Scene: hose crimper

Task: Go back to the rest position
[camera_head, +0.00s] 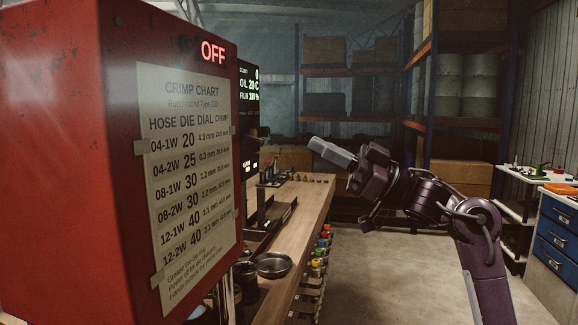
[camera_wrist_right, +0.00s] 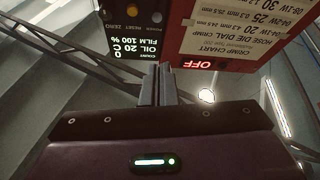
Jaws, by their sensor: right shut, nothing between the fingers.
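My right gripper (camera_head: 333,152) is raised above the right edge of the workbench, its grey fingers together and empty, pointing left toward the crimper. In the right wrist view its shut fingers (camera_wrist_right: 158,85) point up the picture, with the crimper's display beyond them. The red crimper cabinet (camera_head: 110,160) fills the left of the head view, with a lit OFF sign (camera_head: 213,52) and a crimp chart (camera_head: 190,180) on its face. The gripper is apart from the cabinet. My left gripper is not in view.
The wooden workbench (camera_head: 308,205) holds a metal bowl (camera_head: 273,264) and small dark parts. Coloured items hang along its side. Shelving with boxes (camera_head: 325,50) stands at the back. A blue drawer cabinet (camera_head: 556,240) stands at the right. The floor between is clear.

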